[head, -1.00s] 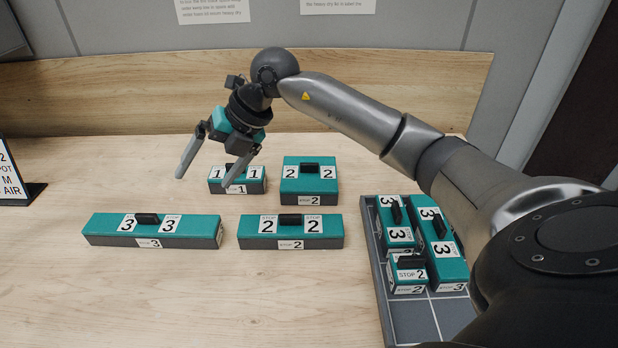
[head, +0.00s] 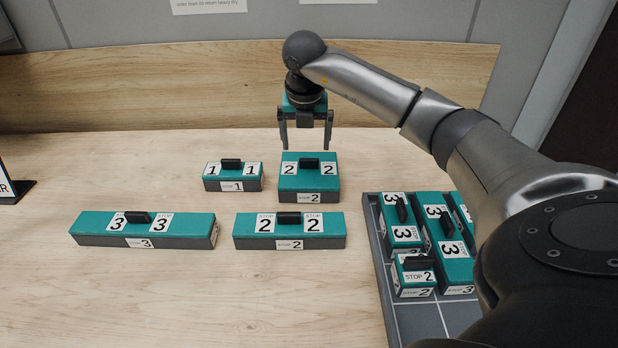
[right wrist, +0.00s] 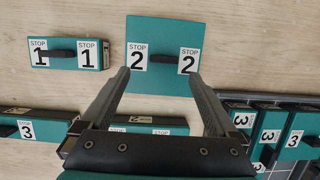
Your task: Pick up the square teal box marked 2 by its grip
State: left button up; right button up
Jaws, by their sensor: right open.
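The square teal box marked 2 (head: 309,184) stands on the table at the back, with a black grip (head: 310,163) on top between two white 2 labels. It also shows in the right wrist view (right wrist: 165,32), with its grip beyond the fingertips. My right gripper (head: 306,146) is open and empty, pointing down above the box. Its two fingers also show in the right wrist view (right wrist: 165,82), one on each side, apart from the grip. My left gripper is not in view.
A small teal box marked 1 (head: 232,184) stands close on the left. A long box marked 2 (head: 289,243) and a longer box marked 3 (head: 145,242) lie in front. A grey tray (head: 418,322) with several boxes is at the right. The front left table is clear.

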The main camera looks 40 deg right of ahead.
aim_at(309, 159)
jog(key=shift+d+b+x, duration=0.15)
jog(key=shift+b+x, duration=0.05)
jog(key=shift+x, duration=1.35)
jog(key=shift+d+b+x, duration=0.15)
jog(key=shift+b+x, duration=0.05)
jog(key=shift+x, duration=1.4)
jog(key=shift+s+r, duration=0.1)
jog(key=shift+c, duration=0.2)
grip_shut()
jog(key=shift+r, duration=0.1)
